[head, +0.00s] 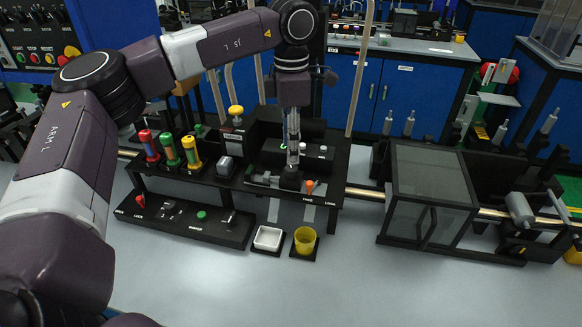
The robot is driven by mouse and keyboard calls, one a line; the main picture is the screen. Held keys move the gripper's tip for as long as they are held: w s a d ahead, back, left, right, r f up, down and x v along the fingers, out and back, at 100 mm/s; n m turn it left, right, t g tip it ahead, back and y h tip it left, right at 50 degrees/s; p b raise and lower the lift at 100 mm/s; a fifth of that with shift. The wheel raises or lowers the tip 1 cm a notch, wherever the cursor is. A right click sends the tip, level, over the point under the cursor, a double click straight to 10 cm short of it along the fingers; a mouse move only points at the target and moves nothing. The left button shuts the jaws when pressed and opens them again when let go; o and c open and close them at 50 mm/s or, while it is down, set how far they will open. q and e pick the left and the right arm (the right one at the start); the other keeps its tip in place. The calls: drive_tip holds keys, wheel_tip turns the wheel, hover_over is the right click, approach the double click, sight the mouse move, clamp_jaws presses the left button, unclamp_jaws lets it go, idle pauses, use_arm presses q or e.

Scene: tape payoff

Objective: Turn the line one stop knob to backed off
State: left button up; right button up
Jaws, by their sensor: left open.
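My left arm arches in from the left and points straight down, with its gripper (292,160) low over the right part of the black bench fixture (335,190). The jaws look narrow and open, just above a small dark block; contact cannot be told. A small orange-topped knob (309,186) stands just right of the gripper, near small white labels on the front edge. Another small red knob (140,201) stands on the low front panel (185,222) at the left. The labels are too small to read surely, so I cannot tell which is the line one stop knob. My right gripper is out of view.
A white tray (268,238) and yellow cup (305,240) sit in front. A dark clear-sided box (430,195) stands right.

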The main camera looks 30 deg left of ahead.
sight(290, 168)
use_arm(q)
wheel_tip(290, 168, down, 6)
drive_tip(key=shift+f+p, duration=0.1)
drive_tip(key=shift+p, duration=0.45)
drive_tip(key=shift+c, duration=0.3)
drive_tip(key=shift+a, duration=0.1)
clamp_jaws()
